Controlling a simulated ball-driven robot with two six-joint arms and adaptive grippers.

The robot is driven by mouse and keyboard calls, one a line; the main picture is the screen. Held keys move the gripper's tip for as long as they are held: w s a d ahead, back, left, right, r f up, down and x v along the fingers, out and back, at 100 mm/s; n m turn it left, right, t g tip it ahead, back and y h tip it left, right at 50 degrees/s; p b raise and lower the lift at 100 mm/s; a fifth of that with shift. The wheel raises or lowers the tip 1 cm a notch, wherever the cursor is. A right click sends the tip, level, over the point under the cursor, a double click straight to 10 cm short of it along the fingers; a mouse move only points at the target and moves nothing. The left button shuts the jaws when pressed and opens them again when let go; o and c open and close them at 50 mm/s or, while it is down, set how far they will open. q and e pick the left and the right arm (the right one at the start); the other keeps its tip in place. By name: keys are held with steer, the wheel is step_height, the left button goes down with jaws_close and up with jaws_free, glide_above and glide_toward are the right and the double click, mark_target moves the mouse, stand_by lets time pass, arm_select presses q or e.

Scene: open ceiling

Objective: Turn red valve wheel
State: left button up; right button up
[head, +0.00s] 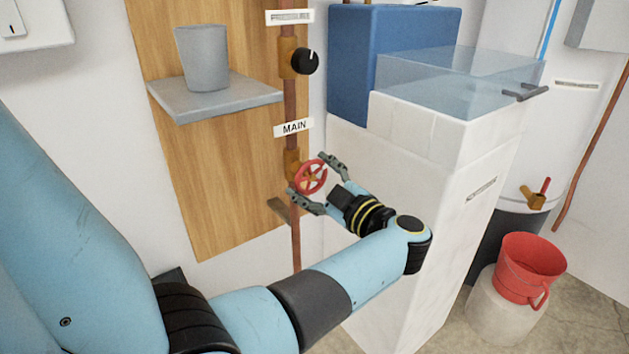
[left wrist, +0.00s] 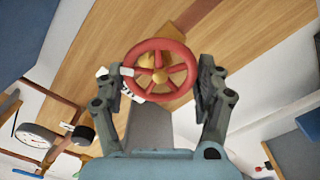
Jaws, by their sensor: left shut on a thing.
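The red valve wheel (head: 311,178) sits on a brass valve on the copper pipe (head: 291,98), just below the MAIN label (head: 294,127). In the left wrist view the wheel (left wrist: 160,69) faces the camera, with red spokes and a brass hub. My left gripper (head: 309,174) is shut on the wheel. Its two grey fingers lie at opposite sides of the rim, and both also show in the left wrist view. The far side of the wheel and the valve stem are mostly hidden. My right gripper is not in view.
A grey shelf (head: 215,97) with a grey cup (head: 203,57) stands left of the pipe. A black knob (head: 305,61) is above the label. A white pedestal (head: 410,230) with a clear tank (head: 460,75) rises close right. A red bucket (head: 528,268) stands farther right.

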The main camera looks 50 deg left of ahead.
arm_select(q)
steer(key=shift+f+n, duration=0.1)
steer(key=shift+n, duration=0.4)
steer(key=o, duration=1.2)
step_height(320, 180, up, 10)
steer(key=shift+r, duration=0.15)
